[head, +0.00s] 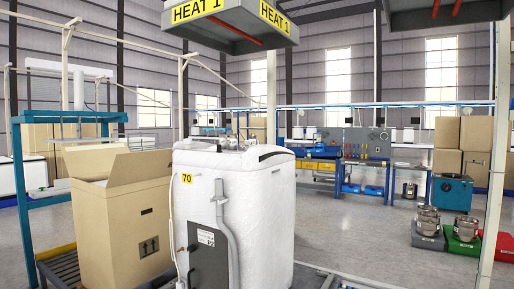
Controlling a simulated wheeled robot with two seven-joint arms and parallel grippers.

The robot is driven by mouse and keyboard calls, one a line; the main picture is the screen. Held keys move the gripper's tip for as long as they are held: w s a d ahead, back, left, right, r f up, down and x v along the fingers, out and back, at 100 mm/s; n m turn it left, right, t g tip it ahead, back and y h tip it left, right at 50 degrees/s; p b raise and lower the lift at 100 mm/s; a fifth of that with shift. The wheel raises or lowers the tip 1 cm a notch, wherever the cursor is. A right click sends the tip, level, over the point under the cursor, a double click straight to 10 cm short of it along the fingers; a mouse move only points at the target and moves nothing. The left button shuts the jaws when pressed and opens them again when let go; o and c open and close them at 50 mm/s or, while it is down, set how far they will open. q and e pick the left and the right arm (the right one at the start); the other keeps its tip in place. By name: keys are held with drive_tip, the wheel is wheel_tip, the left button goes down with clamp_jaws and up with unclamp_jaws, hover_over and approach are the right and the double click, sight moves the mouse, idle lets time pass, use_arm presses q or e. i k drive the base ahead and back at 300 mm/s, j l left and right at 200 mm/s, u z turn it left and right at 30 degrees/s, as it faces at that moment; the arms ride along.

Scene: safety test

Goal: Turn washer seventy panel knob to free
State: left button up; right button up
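A white washer (265,205) with a yellow tag marked 70 (186,179) stands upright in the front middle of the head view. A dark panel (208,262) with a small white label (205,237) is low on its near left side. A grey hose (229,225) runs down beside the panel. A knob and its setting are too small to make out. Neither of my grippers is in view.
An open cardboard box (118,222) stands close left of the washer, beside a blue frame (24,195). A blue workbench (330,165) is behind. Open floor (350,235) lies right of the washer.

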sight(192, 248)
drive_tip(key=i+j+z, duration=0.15)
drive_tip(key=j+z, duration=1)
drive_tip(key=j, duration=2.35)
drive_tip(key=i, duration=0.05)
